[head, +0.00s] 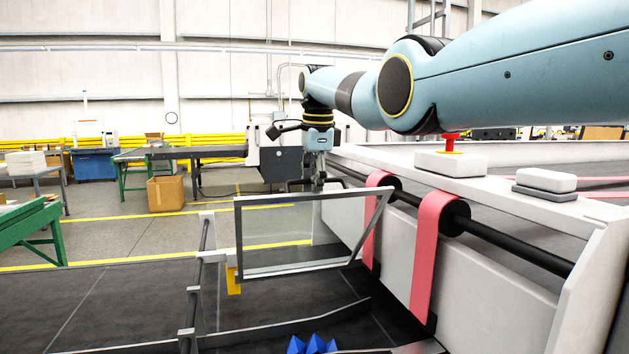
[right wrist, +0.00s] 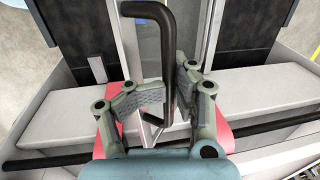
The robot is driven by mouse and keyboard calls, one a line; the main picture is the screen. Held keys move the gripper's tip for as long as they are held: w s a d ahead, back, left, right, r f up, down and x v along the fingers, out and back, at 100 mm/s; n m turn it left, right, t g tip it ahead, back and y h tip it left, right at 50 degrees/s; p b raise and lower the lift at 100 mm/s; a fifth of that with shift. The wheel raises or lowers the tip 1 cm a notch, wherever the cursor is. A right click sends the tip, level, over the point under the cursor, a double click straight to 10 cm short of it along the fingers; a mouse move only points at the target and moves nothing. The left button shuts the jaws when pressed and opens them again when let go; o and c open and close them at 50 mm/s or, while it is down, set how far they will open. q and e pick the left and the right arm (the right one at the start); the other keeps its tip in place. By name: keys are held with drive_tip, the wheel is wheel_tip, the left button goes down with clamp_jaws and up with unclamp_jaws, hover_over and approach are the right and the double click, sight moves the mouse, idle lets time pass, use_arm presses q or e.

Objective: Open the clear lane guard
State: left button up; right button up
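The clear lane guard (head: 276,226) is a see-through panel in a grey metal frame. In the head view it stands tilted above the dark lane, its top edge near my right gripper. My right gripper (head: 318,172) reaches down at that top edge. In the right wrist view, a black bar handle (right wrist: 167,40) runs between the fingers of the right gripper (right wrist: 174,90). The fingers are close on both sides of the bar and look shut on it; the exact contact is partly hidden. My left gripper is in neither view.
Pink belts (head: 432,240) on a black shaft (head: 520,247) lie right of the guard. A red button (head: 451,140) stands on the machine's side rail. Blue pointed pieces (head: 312,345) show at the bottom. A metal rail (head: 191,300) runs left of the guard.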

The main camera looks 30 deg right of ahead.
drive_tip(key=shift+o, duration=0.7)
drive_tip(key=shift+r, duration=0.3)
drive_tip(key=shift+a+r, duration=0.1)
drive_tip(key=shift+r, duration=0.05)
drive_tip(key=shift+s+r, duration=0.1)
drive_tip(key=shift+r, duration=0.2)
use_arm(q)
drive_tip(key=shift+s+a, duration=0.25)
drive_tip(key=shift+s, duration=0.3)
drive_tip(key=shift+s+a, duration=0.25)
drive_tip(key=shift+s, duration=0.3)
use_arm(e)
wheel_tip(320, 180, up, 11)
drive_tip(key=s, duration=0.1)
drive_tip(key=shift+s+a, duration=0.15)
drive_tip(key=shift+s, duration=0.15)
